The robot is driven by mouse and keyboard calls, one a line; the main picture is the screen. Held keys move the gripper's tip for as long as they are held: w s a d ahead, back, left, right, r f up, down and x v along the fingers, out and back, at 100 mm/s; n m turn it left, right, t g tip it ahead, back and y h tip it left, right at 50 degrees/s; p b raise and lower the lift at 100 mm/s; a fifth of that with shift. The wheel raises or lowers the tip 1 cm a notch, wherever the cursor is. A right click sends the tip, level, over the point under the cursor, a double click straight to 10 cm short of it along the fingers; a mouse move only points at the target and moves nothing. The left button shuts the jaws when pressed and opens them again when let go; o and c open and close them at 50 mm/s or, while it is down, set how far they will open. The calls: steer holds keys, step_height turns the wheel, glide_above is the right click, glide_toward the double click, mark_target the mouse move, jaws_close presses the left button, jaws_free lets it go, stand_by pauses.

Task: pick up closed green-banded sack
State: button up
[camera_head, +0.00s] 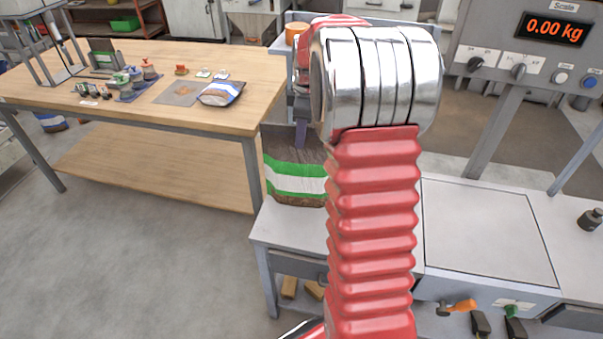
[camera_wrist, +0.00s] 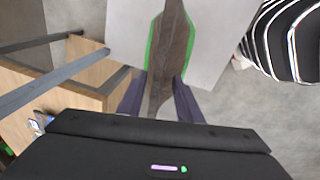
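The green-banded sack (camera_head: 294,178) is dark brown with a green and white band. It stands upright on the grey bench, partly hidden by my arm in the head view. In the wrist view the sack (camera_wrist: 170,48) is seen from above as a narrow brown strip with green edges. My gripper (camera_wrist: 161,88) points down over it, with one dark finger on each side of its top. A finger of my gripper (camera_head: 301,134) also shows against the sack's upper part in the head view. I cannot tell whether the fingers press on the sack.
The scale display (camera_head: 552,29) reads 0.00 kg. The grey bench (camera_head: 490,232) has a flat plate at right. Floor is clear at lower left.

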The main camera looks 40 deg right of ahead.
steer(key=shift+f, duration=0.1)
steer(key=shift+c, duration=0.6)
jaws_close()
